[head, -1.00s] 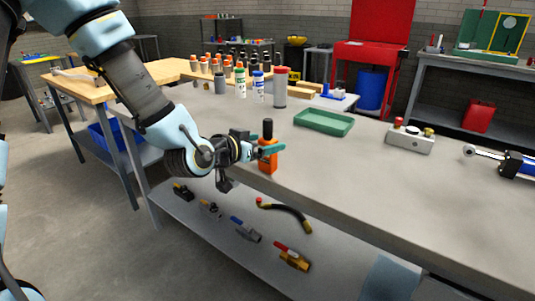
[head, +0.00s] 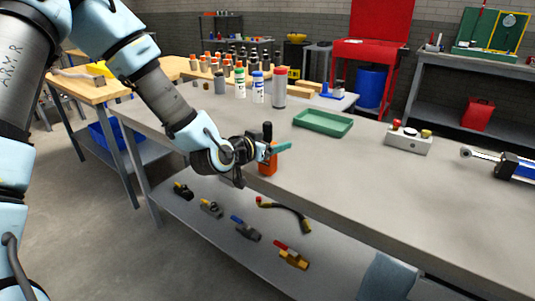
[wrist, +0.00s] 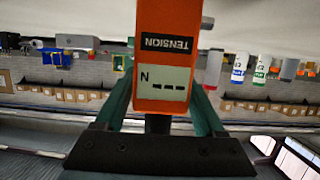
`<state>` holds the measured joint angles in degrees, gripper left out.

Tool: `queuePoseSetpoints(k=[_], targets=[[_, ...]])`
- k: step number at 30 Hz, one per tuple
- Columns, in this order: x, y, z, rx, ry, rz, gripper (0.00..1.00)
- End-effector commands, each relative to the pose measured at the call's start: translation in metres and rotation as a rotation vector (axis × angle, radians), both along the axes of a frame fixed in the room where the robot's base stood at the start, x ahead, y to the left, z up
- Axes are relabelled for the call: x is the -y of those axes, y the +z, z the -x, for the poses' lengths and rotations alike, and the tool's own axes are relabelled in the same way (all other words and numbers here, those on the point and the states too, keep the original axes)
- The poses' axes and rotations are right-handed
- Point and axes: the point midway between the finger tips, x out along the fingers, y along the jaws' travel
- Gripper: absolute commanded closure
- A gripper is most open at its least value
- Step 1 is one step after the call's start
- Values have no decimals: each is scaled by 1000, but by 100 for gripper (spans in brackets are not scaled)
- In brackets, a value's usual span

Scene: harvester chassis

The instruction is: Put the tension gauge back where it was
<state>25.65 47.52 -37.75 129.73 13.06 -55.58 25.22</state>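The tension gauge (head: 268,166) is a small orange box with a black top, upright at the front edge of the grey workbench (head: 390,190). My gripper (head: 270,150) is at its upper part, one teal finger across the near side; the far finger is mostly hidden. In the wrist view the gauge (wrist: 165,75) fills the middle, with a TENSION label and a display reading N and dashes. The two teal fingers lie against its left and right edges and look shut on it. I cannot tell whether it still touches the bench.
A green tray (head: 323,123) lies behind the gauge to the right. Several bottles and a red-capped canister (head: 279,88) stand at the back left. A grey block with knobs (head: 408,138) is farther right. Valves and a hose (head: 285,213) lie on the lower shelf. The bench middle is clear.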

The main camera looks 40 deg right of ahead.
Motion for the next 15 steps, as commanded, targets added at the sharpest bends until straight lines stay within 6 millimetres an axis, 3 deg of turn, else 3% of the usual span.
queuePoseSetpoints(k=[2,15], targets=[[0,0,0,0,0,0,39],[0,0,0,0,0,0,88]])
